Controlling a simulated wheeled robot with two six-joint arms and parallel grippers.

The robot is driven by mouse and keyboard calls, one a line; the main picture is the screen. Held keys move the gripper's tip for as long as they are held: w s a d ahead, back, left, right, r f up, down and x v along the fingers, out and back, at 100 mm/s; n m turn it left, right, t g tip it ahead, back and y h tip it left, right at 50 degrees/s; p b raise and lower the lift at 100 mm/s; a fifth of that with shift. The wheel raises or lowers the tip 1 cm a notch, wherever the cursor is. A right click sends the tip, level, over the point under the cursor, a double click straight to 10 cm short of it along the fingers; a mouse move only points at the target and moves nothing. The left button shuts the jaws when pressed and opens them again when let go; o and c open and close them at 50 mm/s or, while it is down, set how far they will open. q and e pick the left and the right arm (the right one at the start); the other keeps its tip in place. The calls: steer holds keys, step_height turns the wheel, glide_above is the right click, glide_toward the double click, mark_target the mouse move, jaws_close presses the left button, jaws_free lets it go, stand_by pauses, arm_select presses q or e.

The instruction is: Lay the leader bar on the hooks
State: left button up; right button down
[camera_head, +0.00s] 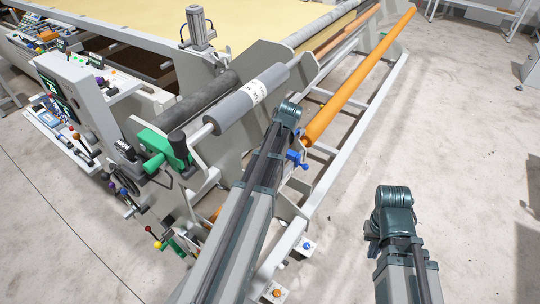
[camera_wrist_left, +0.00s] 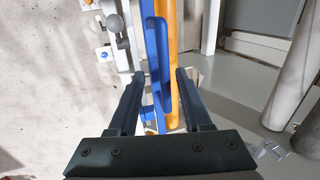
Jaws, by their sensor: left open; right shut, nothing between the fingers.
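A long orange bar (camera_head: 355,85), which looks like the leader bar, runs diagonally along the outer side of the machine. Its near end lies beside my left wrist, with a blue part (camera_head: 297,160) just below it. In the left wrist view, the orange bar (camera_wrist_left: 173,35) runs beside a blue slotted bracket (camera_wrist_left: 151,50); whether they touch is unclear. My left gripper (camera_wrist_left: 159,76) is open, with the bar and bracket showing between its fingertips, not gripped. My right gripper (camera_head: 373,238) is shut and empty over the floor, right of the frame. I cannot clearly make out the hooks.
A grey roller (camera_head: 250,98) and a green clamp (camera_head: 165,149) sit on the machine's near end. A pale frame rail (camera_head: 345,145) runs low beside the orange bar. A control panel (camera_head: 75,95) stands at left. The floor (camera_head: 460,130) at right is clear.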

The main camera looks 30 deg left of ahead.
arm_select(q)
steer(key=p+v, duration=1.3)
steer(key=shift+d+r, duration=0.2)
steer(key=shift+r, duration=0.15)
steer(key=s+d+f+m+h+b, duration=0.1)
steer(key=s+d+f+b, duration=0.2)
steer(key=s+d, duration=0.5)
steer(key=s+d+f+m+h+b, duration=0.1)
steer(key=s+d+f+b, duration=0.3)
steer(key=s+d, duration=0.5)
steer(key=d+m, duration=0.1)
steer(key=d, duration=0.7)
steer(key=shift+s+d+f, duration=0.2)
steer(key=shift+d+f, duration=0.1)
steer(key=shift+f, duration=0.05)
